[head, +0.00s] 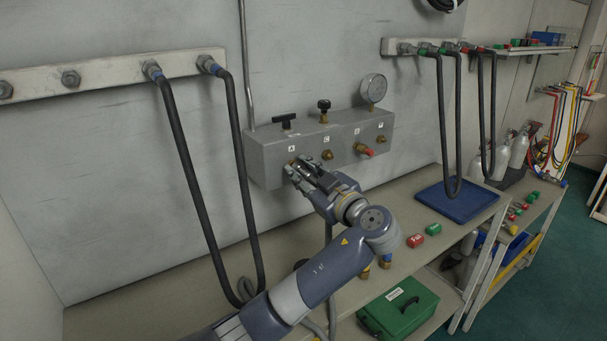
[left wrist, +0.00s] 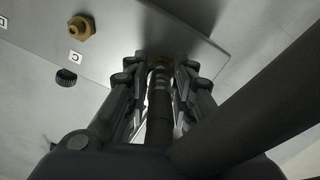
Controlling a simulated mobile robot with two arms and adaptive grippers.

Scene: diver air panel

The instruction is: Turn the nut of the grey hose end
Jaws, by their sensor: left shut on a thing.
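The grey air panel (head: 275,158) is on the wall, with a row of brass ports under labels. My left gripper (head: 296,170) is at the leftmost port, below label A, shut on the nut of the grey hose end. In the left wrist view the fingers (left wrist: 159,85) close on both sides of a dark hose end (left wrist: 159,105), with a bit of brass at its far end. The fingers hide most of the nut, so its seating cannot be told. A grey hose (head: 329,238) hangs below my gripper. My right gripper is not in view.
Other brass ports (head: 327,155) sit to the right; one has a red fitting (head: 367,151). Black hoses (head: 185,150) loop from the wall rail at left. The bench holds a blue mat (head: 458,203), red and green caps and a green case (head: 398,306) below.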

